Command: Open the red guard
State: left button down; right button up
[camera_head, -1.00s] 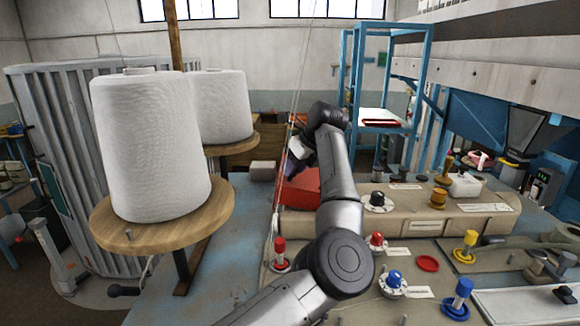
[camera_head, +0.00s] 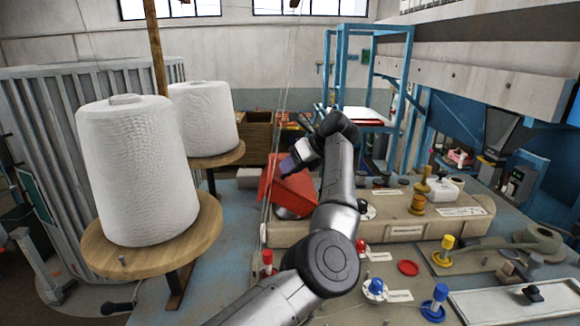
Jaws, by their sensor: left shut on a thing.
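The red guard (camera_head: 292,194) is a red box-like cover at the far left end of the beige machine body (camera_head: 390,226). It is tilted up, and a dark gap with a pale part shows under its lower edge. My left gripper (camera_head: 287,166) reaches over from the right and is shut on the guard's upper edge. My left wrist and forearm hide part of the guard's right side. My right gripper is not in view.
Two white thread cones (camera_head: 138,172) (camera_head: 203,118) stand on round wooden discs at the left. Yellow (camera_head: 442,248), blue (camera_head: 435,302) and red (camera_head: 408,268) parts sit on the machine at the right. A blue frame (camera_head: 410,80) stands behind.

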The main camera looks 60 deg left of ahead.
pick_arm(q)
jog(key=shift+w+d, duration=0.2)
